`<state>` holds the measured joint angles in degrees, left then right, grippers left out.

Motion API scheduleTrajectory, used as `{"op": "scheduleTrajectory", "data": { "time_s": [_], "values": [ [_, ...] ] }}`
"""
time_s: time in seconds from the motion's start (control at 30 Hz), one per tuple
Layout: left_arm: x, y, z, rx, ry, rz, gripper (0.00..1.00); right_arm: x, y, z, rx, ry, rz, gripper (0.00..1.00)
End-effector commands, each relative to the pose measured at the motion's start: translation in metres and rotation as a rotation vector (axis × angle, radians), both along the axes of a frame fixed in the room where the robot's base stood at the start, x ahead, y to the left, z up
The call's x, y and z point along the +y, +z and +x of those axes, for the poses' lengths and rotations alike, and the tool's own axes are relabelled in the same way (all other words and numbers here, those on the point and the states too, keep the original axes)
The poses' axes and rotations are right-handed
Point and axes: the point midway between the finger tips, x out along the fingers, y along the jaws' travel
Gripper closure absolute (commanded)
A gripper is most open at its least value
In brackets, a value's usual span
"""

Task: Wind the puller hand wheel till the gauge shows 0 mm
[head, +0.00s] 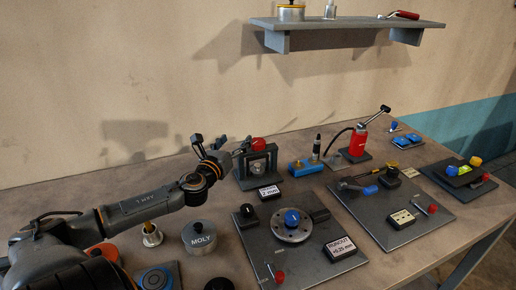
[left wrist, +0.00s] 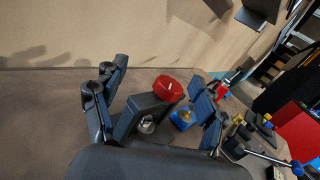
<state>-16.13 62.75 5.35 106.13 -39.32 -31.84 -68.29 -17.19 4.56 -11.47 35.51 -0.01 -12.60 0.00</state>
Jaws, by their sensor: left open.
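The puller is a dark grey frame (head: 243,176) with a red hand wheel (head: 258,144) at its top and a metal part inside. The small gauge display (head: 269,191) in front of it appears to read 2 mm. My left gripper (head: 222,150) is open, just left of the wheel in the head view. In the left wrist view the red wheel (left wrist: 168,88) shows between the two spread fingers (left wrist: 160,92), with the puller frame (left wrist: 146,108) below it. Contact with the wheel cannot be made out. My right gripper is not in view.
A MOLY tin (head: 200,238) and a brass-topped part (head: 151,234) stand near my left arm. A plate with a blue-knobbed disc (head: 292,220) and a RUNOUT display (head: 340,248) lies in front. A blue block (head: 305,168) and red jack (head: 359,143) stand right of the puller.

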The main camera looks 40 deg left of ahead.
Motion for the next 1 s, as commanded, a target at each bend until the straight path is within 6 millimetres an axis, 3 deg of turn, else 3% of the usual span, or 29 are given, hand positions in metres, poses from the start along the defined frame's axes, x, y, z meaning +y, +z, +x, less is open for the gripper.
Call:
{"op": "scheduleTrajectory", "data": {
  "time_s": [0.03,0.13,0.33,0.57,1.0],
  "values": [
    [-0.020,-0.018,-0.011,0.044,-0.015,0.059,0.28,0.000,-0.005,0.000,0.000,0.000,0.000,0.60],
    [-0.043,-0.035,-0.027,0.083,-0.027,0.129,0.28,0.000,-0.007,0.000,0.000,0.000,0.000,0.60],
    [-0.054,-0.042,-0.036,0.097,-0.031,0.166,0.28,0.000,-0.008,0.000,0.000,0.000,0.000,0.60],
    [-0.047,-0.041,-0.016,0.092,-0.027,0.163,0.28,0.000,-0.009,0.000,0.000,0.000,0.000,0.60],
    [-0.029,-0.039,0.041,0.092,-0.028,0.159,0.28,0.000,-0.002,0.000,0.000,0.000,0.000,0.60]
  ]
}}
